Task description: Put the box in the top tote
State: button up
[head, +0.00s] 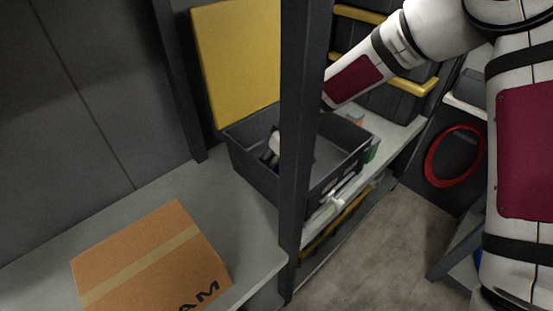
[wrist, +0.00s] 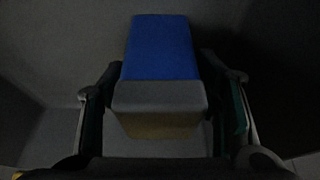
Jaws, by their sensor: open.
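A small box (wrist: 160,50) with a blue top and a grey band lies between my fingers in the wrist view. My gripper (wrist: 162,88) is open, with a finger on each side of the box; I cannot tell whether either finger touches it. Dark surfaces surround the box, like the inside of a tote. In the head view my gripper (head: 269,156) is down inside the dark grey open tote (head: 252,178) on the shelf, at its left part. A dark upright post hides part of the tote, and the small box is not clearly seen there.
A brown cardboard box (head: 150,258) lies on the grey shelf left of the dark post (head: 303,120). A yellow panel (head: 238,65) stands behind the tote. Dark cases with yellow handles (head: 410,85) stand at the back right. A red coil (head: 440,155) hangs at the right.

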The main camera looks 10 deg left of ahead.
jog(key=p+v, duration=0.5)
jog(key=v, duration=0.7)
jog(key=shift+r+p, duration=0.15)
jog(key=shift+p, duration=0.25)
